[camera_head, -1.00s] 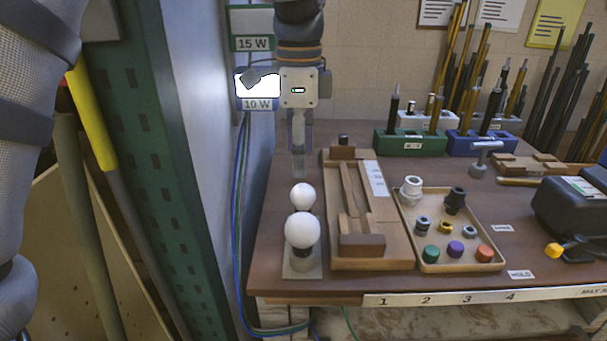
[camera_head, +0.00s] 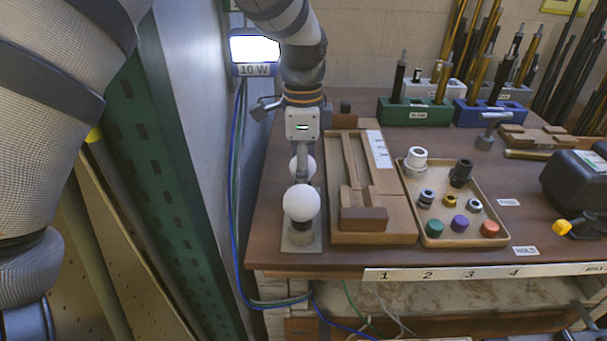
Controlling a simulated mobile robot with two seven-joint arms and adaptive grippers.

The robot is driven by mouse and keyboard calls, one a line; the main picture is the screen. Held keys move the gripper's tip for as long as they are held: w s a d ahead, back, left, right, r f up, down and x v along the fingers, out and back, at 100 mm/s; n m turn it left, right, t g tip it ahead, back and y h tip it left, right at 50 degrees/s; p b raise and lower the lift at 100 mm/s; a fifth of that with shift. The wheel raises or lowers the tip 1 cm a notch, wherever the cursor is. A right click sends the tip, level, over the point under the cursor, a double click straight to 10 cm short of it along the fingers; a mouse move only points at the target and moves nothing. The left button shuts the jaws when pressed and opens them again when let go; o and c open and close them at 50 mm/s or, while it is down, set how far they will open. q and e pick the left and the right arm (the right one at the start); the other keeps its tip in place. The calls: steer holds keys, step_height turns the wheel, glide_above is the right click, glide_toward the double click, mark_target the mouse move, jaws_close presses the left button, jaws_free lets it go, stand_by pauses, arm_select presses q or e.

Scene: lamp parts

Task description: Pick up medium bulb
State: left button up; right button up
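Two white round bulbs stand on a small grey plate (camera_head: 288,245) at the left end of the bench. The larger bulb (camera_head: 301,203) is in front. The smaller bulb (camera_head: 312,168) behind it seems to be the medium bulb; its lower part is hidden by the larger bulb. My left gripper (camera_head: 302,165) points straight down at the smaller bulb, with a grey finger in front of its glass. The other finger is hidden, so I cannot tell whether the grip is closed.
A wooden fixture (camera_head: 345,236) stands close right of the bulbs. A tray (camera_head: 428,241) with sockets and coloured caps lies beyond it. A lit 10 W display (camera_head: 254,51) and the metal cabinet wall (camera_head: 190,90) are at the left. Rods stand in green (camera_head: 415,114) and blue holders behind.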

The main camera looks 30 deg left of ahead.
arm_select(q)
steer(key=c, duration=1.1)
steer(key=shift+r, duration=0.1)
